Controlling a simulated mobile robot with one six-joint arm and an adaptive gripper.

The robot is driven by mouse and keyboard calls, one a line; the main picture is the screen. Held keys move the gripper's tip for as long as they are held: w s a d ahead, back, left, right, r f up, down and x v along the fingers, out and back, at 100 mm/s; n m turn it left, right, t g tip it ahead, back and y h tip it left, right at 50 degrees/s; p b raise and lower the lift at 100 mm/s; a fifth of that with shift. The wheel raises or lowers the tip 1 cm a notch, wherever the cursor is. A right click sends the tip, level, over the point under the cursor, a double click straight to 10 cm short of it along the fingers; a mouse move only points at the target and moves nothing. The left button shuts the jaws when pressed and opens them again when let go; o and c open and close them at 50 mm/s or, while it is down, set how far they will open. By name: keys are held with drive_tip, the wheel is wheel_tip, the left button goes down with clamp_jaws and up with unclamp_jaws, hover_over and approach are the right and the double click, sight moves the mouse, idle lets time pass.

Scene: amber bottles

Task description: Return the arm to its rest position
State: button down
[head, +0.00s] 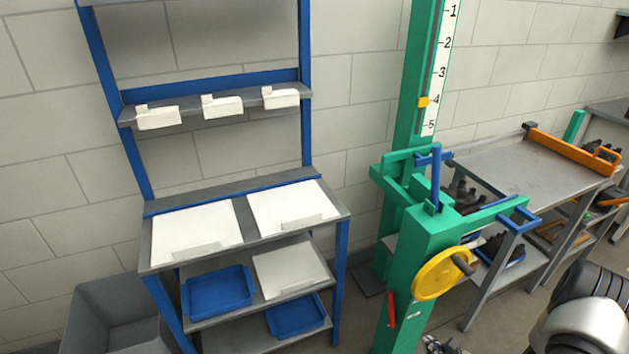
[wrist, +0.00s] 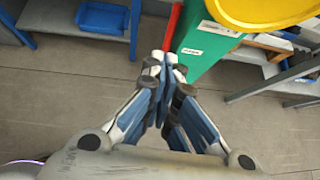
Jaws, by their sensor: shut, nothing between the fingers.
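My gripper (wrist: 165,65) shows in the wrist view with its two fingers closed together at the tips and nothing between them. It hangs over bare floor in that view, with a red handle (wrist: 173,25) just beyond its fingertips. I cannot tell whether the fingertips touch the handle. In the head view, part of my arm (head: 585,310) shows at the lower right. No amber bottles can be made out in either view.
A green column machine (head: 420,245) with a yellow handwheel (head: 437,275) stands close to my arm. A blue-framed shelf (head: 145,255) with white boards and blue trays (head: 217,291) is at left. A grey bench (head: 510,165) stands behind the machine. Floor (wrist: 60,85) is clear below the gripper.

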drive_tip(key=w+a+r+n+y, duration=0.2)
drive_tip(key=w+a+r+n, duration=0.15)
drive_tip(key=r, duration=0.35)
drive_tip(key=w+a+r+n+y, duration=0.25)
drive_tip(key=a+r+n, duration=0.2)
drive_tip(key=r, duration=0.25)
drive_tip(key=s+a+r+n+g+y, duration=0.1)
drive_tip(key=s+a+r+n+g, duration=0.15)
drive_tip(key=a+r+n, duration=0.45)
drive_tip(key=s+a+r+n+g+y, duration=0.1)
drive_tip(key=s+a+r+n+g, duration=0.15)
drive_tip(key=a+r, duration=0.45)
drive_tip(key=s+a+r+n+g+h, duration=0.3)
drive_tip(key=s+a+r+n, duration=0.1)
drive_tip(key=s+r+n, duration=0.5)
drive_tip(key=s+d+r+n+t+h, duration=0.1)
drive_tip(key=s+d+r+n+h, duration=0.1)
drive_tip(key=s, duration=0.3)
drive_tip(key=s+d+r+n+t+h, duration=0.1)
drive_tip(key=s+d+r+n+h, duration=0.2)
drive_tip(key=s+n+h, duration=0.1)
drive_tip(key=shift+s+d+r, duration=0.35)
drive_tip(key=shift+s, duration=0.5)
drive_tip(key=shift+n, duration=0.25)
